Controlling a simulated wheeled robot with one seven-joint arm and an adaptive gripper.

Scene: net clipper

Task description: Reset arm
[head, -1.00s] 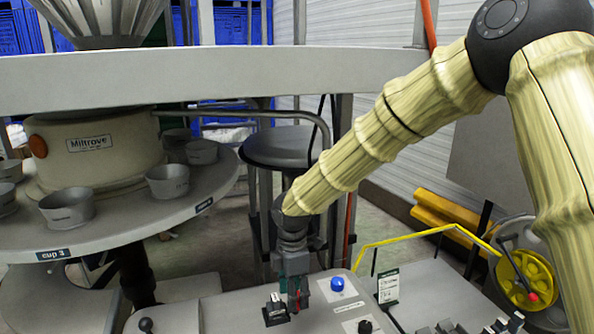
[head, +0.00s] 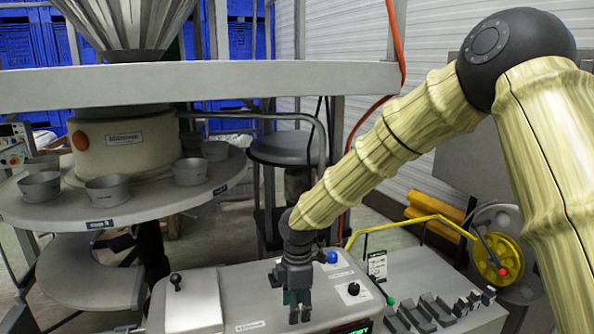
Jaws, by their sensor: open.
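My bamboo-textured arm comes down from the upper right. My gripper (head: 298,313) hangs over the grey control panel (head: 245,289) at the bottom middle. It points downward, its jaws are open, and I see nothing between them. Whether the fingertips touch the panel cannot be told. The part of the panel directly behind the gripper is hidden. A blue button (head: 332,258) shows just right of the gripper, and a black knob (head: 353,289) is further right.
A round grey table (head: 150,214) with metal cups (head: 108,189) stands at the left under a grey beam (head: 220,88). A stool (head: 283,150) is behind my arm. A yellow rail (head: 400,222) and yellow reel (head: 497,262) are at the right. A black-knobbed lever (head: 176,281) rises left of my gripper.

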